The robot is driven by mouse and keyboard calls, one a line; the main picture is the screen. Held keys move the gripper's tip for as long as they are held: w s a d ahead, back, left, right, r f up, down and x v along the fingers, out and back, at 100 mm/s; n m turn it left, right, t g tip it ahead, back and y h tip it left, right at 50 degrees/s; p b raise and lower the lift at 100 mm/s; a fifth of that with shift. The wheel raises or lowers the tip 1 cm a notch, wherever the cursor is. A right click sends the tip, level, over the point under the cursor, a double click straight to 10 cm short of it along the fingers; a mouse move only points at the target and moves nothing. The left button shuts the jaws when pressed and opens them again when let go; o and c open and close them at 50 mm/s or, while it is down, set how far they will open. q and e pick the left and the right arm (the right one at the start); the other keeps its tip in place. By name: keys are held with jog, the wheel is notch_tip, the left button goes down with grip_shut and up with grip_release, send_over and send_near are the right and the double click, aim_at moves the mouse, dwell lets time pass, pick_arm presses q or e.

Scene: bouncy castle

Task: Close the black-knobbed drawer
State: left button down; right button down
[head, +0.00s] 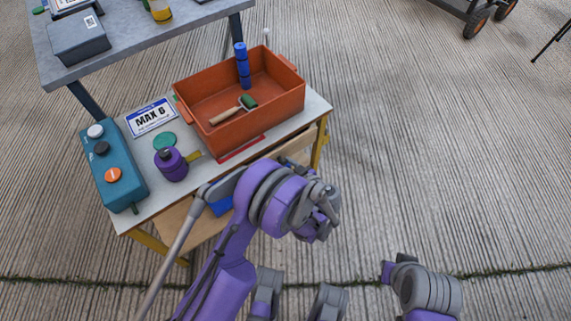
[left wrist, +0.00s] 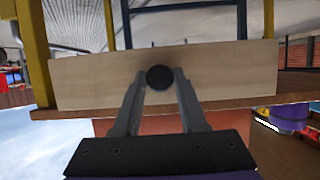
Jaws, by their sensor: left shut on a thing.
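The drawer's pale wooden front (left wrist: 225,75) spans the left wrist view, which looks upside down. Its round black knob (left wrist: 160,78) is in the middle. My left gripper (left wrist: 158,88) is shut on the knob, with one finger on each side. In the head view, part of the wooden drawer (head: 311,139) shows under the right end of the workbench top. My left arm covers most of the area there, so the knob is hidden and I cannot tell how far the drawer stands out. Part of my right arm is at the lower right; its gripper is not visible.
The workbench (head: 318,104) carries an orange crate (head: 200,85) with a brush and a blue item, a teal control box (head: 113,165), a purple canister (head: 172,164) and a MAX 6 sign (head: 152,117). Open concrete floor lies to the right.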

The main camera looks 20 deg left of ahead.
pick_arm(q)
jog(key=w+a, duration=0.2)
jog(key=shift+a, duration=0.35)
jog(key=c, duration=0.8)
grip_release()
jog(key=shift+c, duration=0.2)
jog(key=o, duration=0.4)
jog(key=shift+w, duration=0.1)
jog(key=p+v, duration=0.1)
jog(key=v, duration=1)
jog(key=shift+a+r+p, duration=0.1)
jog(key=shift+p, duration=0.2)
